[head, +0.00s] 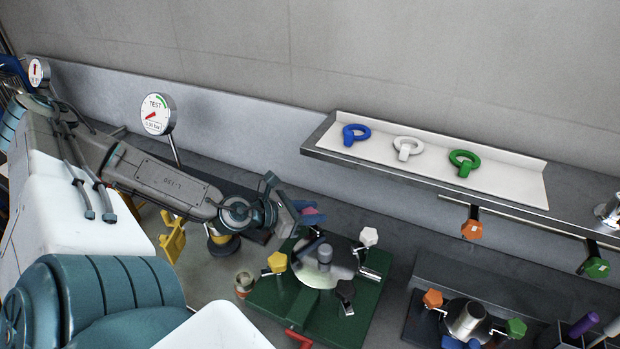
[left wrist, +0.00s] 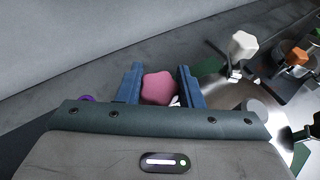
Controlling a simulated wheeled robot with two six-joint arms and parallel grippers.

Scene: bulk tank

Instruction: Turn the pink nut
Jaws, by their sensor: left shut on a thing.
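The pink nut (left wrist: 159,88) is a star-shaped knob, held between the two blue fingers of my left gripper (left wrist: 160,87) in the left wrist view. In the head view, my left gripper (head: 303,211) is at the far left corner of the green base, with a sliver of the pink nut (head: 312,213) showing. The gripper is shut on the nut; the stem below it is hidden. A round metal lid (head: 318,270) on the green base (head: 268,298) has a white nut (head: 369,237), a yellow nut (head: 277,262) and a black nut (head: 345,290) around it. My right gripper is not in view.
A shelf (head: 535,190) behind holds blue, white and green ring handles. Orange (head: 472,229) and green (head: 596,267) knobs hang below it. A second lidded fitting (head: 467,320) stands at the lower right. A test gauge (head: 158,114) rises behind my left arm.

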